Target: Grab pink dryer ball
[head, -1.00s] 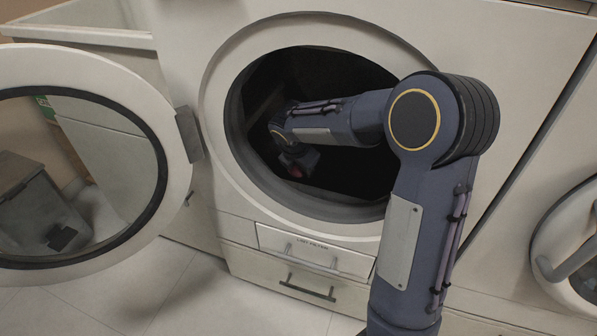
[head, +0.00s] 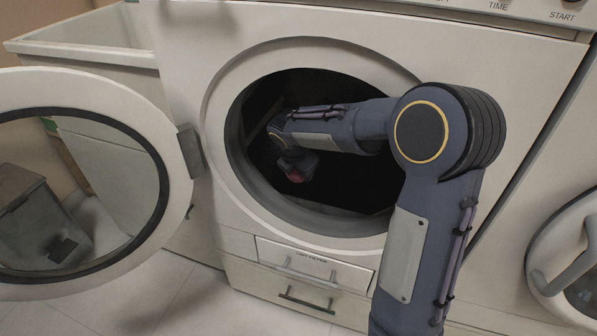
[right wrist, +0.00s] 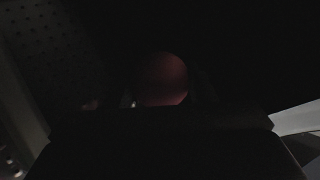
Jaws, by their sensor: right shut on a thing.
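The pink dryer ball (right wrist: 163,80) shows as a dim reddish round shape in the middle of the dark right wrist view. My right gripper (head: 295,170) is inside the drum of the open dryer (head: 222,85), shut on the ball. Its fingers are mostly lost in the dark. My left gripper is in neither view.
The round dryer door (head: 174,100) stands open at the left. The rim of the opening surrounds my right forearm. The lint filter drawer (head: 310,262) is below it. Another machine's round door (head: 545,240) is at the right edge. The drum interior is very dark.

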